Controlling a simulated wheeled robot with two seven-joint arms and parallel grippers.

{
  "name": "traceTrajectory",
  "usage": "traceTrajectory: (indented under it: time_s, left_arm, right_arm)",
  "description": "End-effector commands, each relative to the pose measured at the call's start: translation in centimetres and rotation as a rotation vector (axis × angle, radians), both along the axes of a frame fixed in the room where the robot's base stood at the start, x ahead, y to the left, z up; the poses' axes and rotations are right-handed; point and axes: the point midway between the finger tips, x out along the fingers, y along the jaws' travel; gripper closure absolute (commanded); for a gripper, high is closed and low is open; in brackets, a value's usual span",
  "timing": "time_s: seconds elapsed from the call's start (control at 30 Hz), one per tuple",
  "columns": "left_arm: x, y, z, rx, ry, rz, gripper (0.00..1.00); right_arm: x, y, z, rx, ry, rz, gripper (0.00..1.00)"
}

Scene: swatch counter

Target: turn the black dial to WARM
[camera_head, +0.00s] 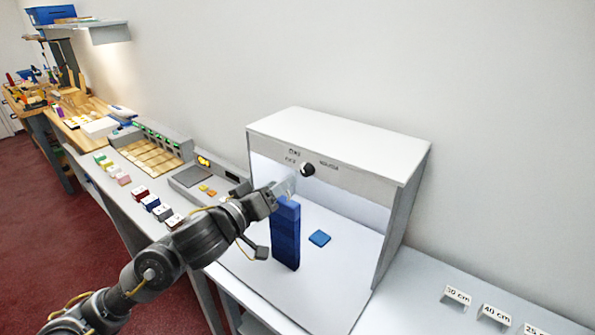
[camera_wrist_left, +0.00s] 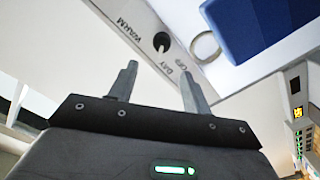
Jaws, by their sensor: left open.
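The black dial (camera_head: 308,169) sits on the front top strip of the white booth (camera_head: 340,140). In the left wrist view the dial (camera_wrist_left: 161,42) lies beyond my fingertips, with WARM lettered on its left and DAY and OFF on its right. A pale mark shows on the dial, but I cannot tell which label it points to. My left gripper (camera_head: 284,189) is open and empty, just left of and below the dial in the head view. In the left wrist view its two fingers (camera_wrist_left: 158,80) stand apart, clear of the dial. My right gripper is out of view.
A tall blue block (camera_head: 287,236) stands close below my left gripper, and a small blue square (camera_head: 319,238) lies on the booth floor. White length cards (camera_head: 495,314) stand at right. A grey sorting unit (camera_head: 150,150) and small coloured pieces line the counter at left.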

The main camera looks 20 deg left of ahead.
Motion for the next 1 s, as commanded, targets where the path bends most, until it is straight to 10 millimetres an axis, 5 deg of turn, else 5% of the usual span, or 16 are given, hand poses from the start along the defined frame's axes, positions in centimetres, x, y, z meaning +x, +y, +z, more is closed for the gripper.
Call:
traceTrajectory:
  time_s: [0.4,0.8,1.0]
  left_arm:
    - [6.3,-2.5,0.1,-0.001,0.001,0.001,0.51]
    - [7.1,-2.8,0.0,0.001,0.001,0.002,0.51]
    - [7.0,-2.7,0.0,0.001,0.001,0.002,0.75]
  right_arm:
    - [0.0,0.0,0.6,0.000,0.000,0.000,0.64]
    - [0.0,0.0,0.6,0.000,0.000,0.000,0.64]
    - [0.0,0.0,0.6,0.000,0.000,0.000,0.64]
